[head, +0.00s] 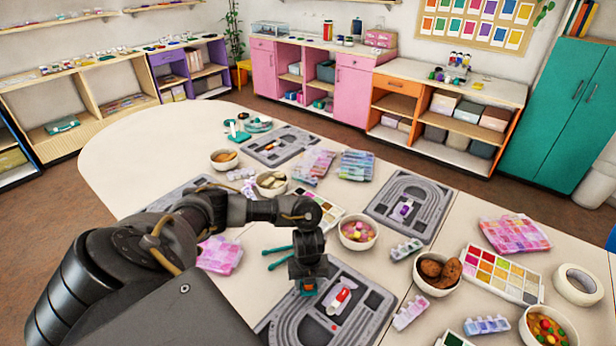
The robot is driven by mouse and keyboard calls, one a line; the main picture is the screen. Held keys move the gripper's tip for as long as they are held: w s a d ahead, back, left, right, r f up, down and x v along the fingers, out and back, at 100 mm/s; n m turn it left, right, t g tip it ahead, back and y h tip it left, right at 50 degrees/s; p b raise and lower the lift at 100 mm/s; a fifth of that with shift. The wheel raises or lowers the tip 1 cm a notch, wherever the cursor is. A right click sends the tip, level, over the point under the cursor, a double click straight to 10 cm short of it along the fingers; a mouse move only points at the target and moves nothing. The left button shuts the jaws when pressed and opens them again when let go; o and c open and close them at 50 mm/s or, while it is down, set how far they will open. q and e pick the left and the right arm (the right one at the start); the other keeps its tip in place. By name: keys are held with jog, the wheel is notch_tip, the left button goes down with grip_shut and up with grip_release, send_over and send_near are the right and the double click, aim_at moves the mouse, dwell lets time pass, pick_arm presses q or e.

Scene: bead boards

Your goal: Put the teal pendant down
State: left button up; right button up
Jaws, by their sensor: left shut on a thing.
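My left gripper (308,288) points down over the left part of the nearest grey bead board (372,300). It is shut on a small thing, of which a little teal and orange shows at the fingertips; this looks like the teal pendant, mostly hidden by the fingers. I cannot tell whether it touches the board. A red and white piece (341,297) lies on the board just right of the gripper, with a small red bead (333,327) below it. My right gripper is not in view.
Teal-handled pliers (277,251) lie behind the gripper. A candy bowl (358,233), a cookie bowl (437,271) and a paint palette (502,273) stand to the right. Another bead board (411,205) holds a purple piece. The table's far left (130,165) is clear.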

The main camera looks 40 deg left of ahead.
pick_arm(q)
notch_tip(320, 180, down, 3)
jog(key=shift+w+p, duration=0.1)
jog(key=shift+p, duration=0.3)
jog(key=shift+f, duration=0.15)
jog(key=shift+f, duration=0.2)
jog(key=o, duration=1)
